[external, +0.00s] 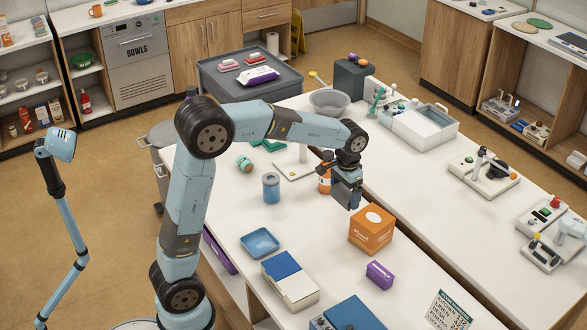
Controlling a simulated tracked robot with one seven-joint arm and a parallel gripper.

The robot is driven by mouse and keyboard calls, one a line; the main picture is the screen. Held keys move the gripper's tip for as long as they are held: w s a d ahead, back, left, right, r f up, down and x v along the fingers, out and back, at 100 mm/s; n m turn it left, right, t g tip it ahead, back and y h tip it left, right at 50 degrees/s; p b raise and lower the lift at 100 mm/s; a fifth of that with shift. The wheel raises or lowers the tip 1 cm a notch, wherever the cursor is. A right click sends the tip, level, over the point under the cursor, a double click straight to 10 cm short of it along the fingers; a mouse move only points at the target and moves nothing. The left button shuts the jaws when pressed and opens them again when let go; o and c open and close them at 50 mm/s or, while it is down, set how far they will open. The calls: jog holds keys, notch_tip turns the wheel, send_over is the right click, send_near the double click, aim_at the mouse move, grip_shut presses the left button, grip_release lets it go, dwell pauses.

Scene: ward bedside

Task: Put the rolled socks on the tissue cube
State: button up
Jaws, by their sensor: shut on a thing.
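The tissue cube (371,236) is an orange box with a white oval on top, standing on the white worktop right of centre. My gripper (350,203) points down just behind and above the cube, slightly left of its middle. It is shut on a small dark bluish thing, which I take to be the rolled socks. The fingers hide most of it, so its shape is unclear. The gripper and what it holds look apart from the cube's top.
A purple box (380,275) lies in front of the cube. An orange bottle (325,180) stands close behind my gripper. A blue jar (271,187), a blue tray (260,242) and a blue-and-white box (290,279) are to the left.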

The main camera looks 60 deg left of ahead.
jog(key=w+f, duration=0.2)
jog(key=w, duration=0.2)
jog(key=w+f, duration=0.3)
jog(key=w, duration=0.1)
jog(key=w+f, duration=0.3)
jog(key=w, duration=0.1)
jog(key=shift+d+f, duration=0.1)
jog(key=shift+d, duration=0.2)
jog(key=shift+w+f, duration=0.65)
jog(key=shift+f, duration=1.65)
jog(key=shift+f, duration=0.1)
jog(key=o, duration=0.7)
jog(key=shift+c, duration=0.2)
